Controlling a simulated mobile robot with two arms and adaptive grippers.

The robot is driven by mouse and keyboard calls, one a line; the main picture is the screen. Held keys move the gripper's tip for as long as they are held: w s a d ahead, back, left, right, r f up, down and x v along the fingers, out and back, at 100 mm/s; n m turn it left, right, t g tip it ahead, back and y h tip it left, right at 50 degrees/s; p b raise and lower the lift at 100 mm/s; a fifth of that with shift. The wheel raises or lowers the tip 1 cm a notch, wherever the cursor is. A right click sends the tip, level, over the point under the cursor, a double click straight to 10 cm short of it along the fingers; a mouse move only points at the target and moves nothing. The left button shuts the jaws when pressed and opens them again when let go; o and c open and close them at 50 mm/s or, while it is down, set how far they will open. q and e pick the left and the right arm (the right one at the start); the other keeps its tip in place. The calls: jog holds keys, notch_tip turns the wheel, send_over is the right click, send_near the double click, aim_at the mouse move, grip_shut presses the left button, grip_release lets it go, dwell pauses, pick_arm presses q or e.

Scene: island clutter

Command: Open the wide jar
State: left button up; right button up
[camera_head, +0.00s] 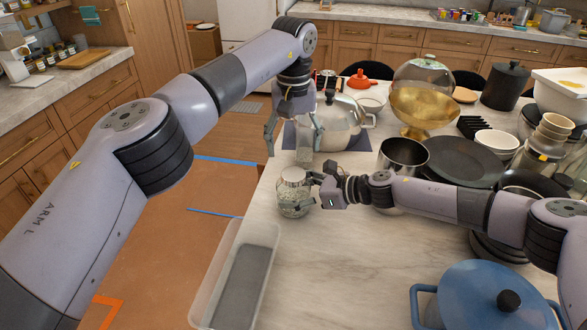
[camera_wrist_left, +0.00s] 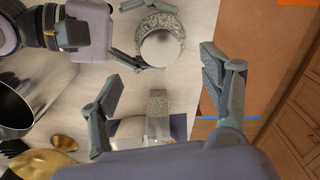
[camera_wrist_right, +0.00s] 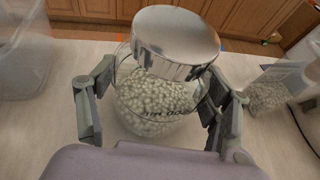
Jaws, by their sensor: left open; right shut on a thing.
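The wide jar (camera_head: 291,193) is clear glass filled with pale beads and has a shiny metal lid (camera_wrist_right: 175,42). It stands upright near the counter's left edge. My right gripper (camera_head: 309,192) is shut around the jar's body, one finger on each side in the right wrist view (camera_wrist_right: 153,105). The lid sits on the jar; I cannot tell whether it is loose. My left gripper (camera_head: 294,143) is open and empty, pointing down, above and a little behind the jar. In the left wrist view the lid (camera_wrist_left: 160,47) lies beyond its spread fingers (camera_wrist_left: 160,85).
A narrower glass jar (camera_wrist_right: 267,95) stands just behind. A silver pot (camera_head: 342,115), a steel pot (camera_head: 412,151), a brass bowl (camera_head: 424,104) and pans (camera_head: 465,155) crowd the right. A clear bin (camera_head: 213,270) is at front left.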

aim_at(294, 174)
pick_arm(q)
jog(key=shift+m, duration=1.1)
pick_arm(e)
grip_shut()
pick_arm(q)
jog(key=shift+f+m, duration=0.15)
jog(key=shift+m, duration=0.15)
jog(key=shift+f, duration=3.9)
jog(key=shift+c, duration=0.3)
